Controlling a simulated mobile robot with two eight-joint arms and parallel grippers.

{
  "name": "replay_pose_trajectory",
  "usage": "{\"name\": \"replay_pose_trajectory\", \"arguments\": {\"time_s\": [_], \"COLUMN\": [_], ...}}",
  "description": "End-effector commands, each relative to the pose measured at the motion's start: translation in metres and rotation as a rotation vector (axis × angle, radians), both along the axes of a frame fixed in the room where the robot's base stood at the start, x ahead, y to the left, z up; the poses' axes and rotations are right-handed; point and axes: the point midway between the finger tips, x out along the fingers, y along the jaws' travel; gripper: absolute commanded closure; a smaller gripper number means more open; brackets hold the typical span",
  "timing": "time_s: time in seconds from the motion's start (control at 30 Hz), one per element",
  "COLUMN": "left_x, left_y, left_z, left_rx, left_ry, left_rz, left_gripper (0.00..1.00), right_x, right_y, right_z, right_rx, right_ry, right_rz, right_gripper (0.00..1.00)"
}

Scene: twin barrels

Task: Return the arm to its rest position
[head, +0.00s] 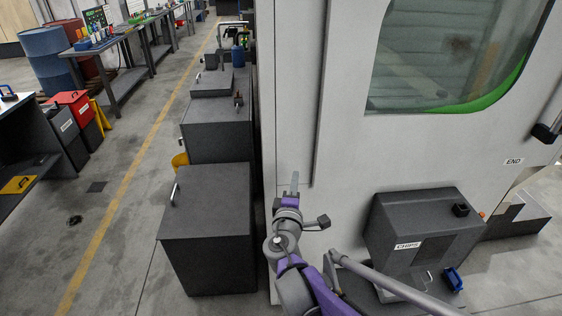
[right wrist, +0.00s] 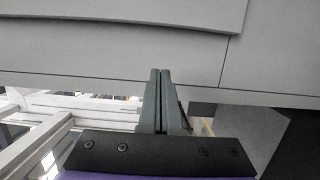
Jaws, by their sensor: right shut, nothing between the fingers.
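My right arm (head: 288,240) is grey and purple and reaches up from the bottom of the head view. Its gripper (head: 294,180) is in front of the lower part of the white machine wall (head: 345,150). In the right wrist view the two dark fingers (right wrist: 162,75) lie side by side, shut, with nothing between them. A pale grey panel surface (right wrist: 110,45) fills the upper part of that view beyond the fingertips. I cannot tell whether they touch it. My left gripper is not in view.
A dark box labelled CHIPS (head: 425,235) stands right of my arm, with a blue item (head: 453,279) beside it. Dark cabinets (head: 207,225) stand to the left. Farther left are a yellow floor line (head: 110,225), open floor, workbenches (head: 125,85) and a blue barrel (head: 50,60).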

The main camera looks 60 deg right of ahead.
Motion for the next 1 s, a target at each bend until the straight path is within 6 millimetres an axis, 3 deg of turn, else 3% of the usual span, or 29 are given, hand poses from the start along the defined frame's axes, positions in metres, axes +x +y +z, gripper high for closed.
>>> {"name": "replay_pose_trajectory", "arguments": {"time_s": [0.33,0.47,0.67,0.8,1.0], "left_x": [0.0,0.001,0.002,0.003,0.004], "left_y": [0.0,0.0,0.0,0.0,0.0], "left_z": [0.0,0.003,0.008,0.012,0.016], "left_rx": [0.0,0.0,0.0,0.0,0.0], "left_ry": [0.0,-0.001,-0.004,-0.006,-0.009], "left_rz": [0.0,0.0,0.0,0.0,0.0], "left_gripper": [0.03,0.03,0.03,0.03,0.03], "right_x": [-0.001,0.002,0.004,0.0,-0.019], "right_y": [0.005,0.026,0.098,0.172,0.281], "right_z": [-0.002,-0.015,-0.065,-0.105,-0.139], "right_rx": [0.023,0.155,0.575,0.914,1.336], "right_ry": [-0.013,-0.077,-0.183,-0.181,-0.091], "right_rz": [0.0,0.0,-0.007,-0.008,-0.001], "right_gripper": [1.0,1.0,1.0,1.0,1.0]}}
